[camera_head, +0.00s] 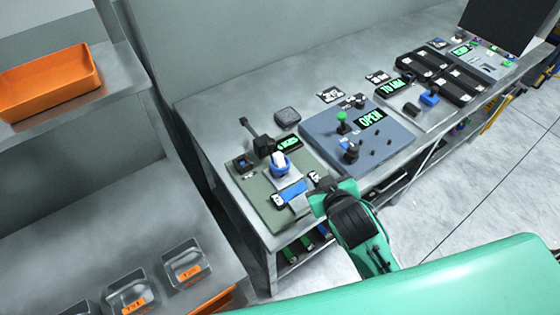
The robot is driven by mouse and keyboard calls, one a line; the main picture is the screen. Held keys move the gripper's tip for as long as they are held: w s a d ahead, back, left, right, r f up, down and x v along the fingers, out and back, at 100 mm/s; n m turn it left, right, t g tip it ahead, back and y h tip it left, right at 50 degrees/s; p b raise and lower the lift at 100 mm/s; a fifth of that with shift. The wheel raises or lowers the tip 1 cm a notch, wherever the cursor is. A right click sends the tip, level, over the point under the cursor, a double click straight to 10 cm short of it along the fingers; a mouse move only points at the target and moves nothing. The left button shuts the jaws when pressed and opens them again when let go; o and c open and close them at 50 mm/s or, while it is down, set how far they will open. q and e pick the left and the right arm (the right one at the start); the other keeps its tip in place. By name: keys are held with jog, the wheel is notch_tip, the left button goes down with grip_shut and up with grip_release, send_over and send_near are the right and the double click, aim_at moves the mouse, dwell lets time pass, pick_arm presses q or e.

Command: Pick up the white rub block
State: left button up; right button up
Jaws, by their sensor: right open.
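A small white block (278,158), which looks like the rub block, sits in a round blue holder (281,170) on the green station mat (243,184) at the near end of the grey bench. My right gripper (322,190) reaches in from the lower right, over the bench's front edge beside the mat. It is open and lies to the right of and nearer than the block, apart from it. Its fingers are small and partly hidden by its own green and black wrist. My left gripper is not in view.
A blue strip (292,192) lies on the mat in front of the holder. A black post with an arm (262,143) stands behind it. A blue-grey panel (385,150) with a green knob (342,117) is to the right.

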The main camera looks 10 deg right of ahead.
jog(key=w+a+r+n+t+y, duration=0.2)
jog(key=w+a+r+t, duration=0.15)
jog(key=r, duration=0.25)
jog(key=w+a+r+n+t+y, duration=0.1)
jog(key=w+a+r+n+t, duration=0.2)
jog(key=r, duration=0.4)
jog(key=w+a+r+n+y, duration=0.1)
jog(key=a+r+n+y, duration=0.75)
jog(key=r+y, duration=0.25)
jog(key=s+a+n+g+y, duration=0.35)
jog(key=a+n+g, duration=0.25)
jog(key=n+g, duration=0.4)
jog(key=s+a+n+g+y, duration=0.35)
jog(key=a+n+g, duration=0.35)
jog(key=n+g, duration=0.3)
jog(key=n+t+h, duration=0.2)
jog(key=n+h, duration=0.2)
jog(key=h, duration=1.7)
send_near(280, 157)
jog(key=f+p, duration=0.3)
jog(key=shift+w+a+f+g, duration=0.2)
jog(key=shift+a+g, duration=0.05)
jog(key=shift+d+f, duration=0.1)
jog(key=shift+f, duration=0.15)
jog(key=f+p, duration=0.2)
jog(key=f, duration=0.2)
jog(key=shift+d+p, duration=0.25)
jog(key=shift+p, duration=0.15)
jog(key=shift+f, duration=0.4)
grip_shut()
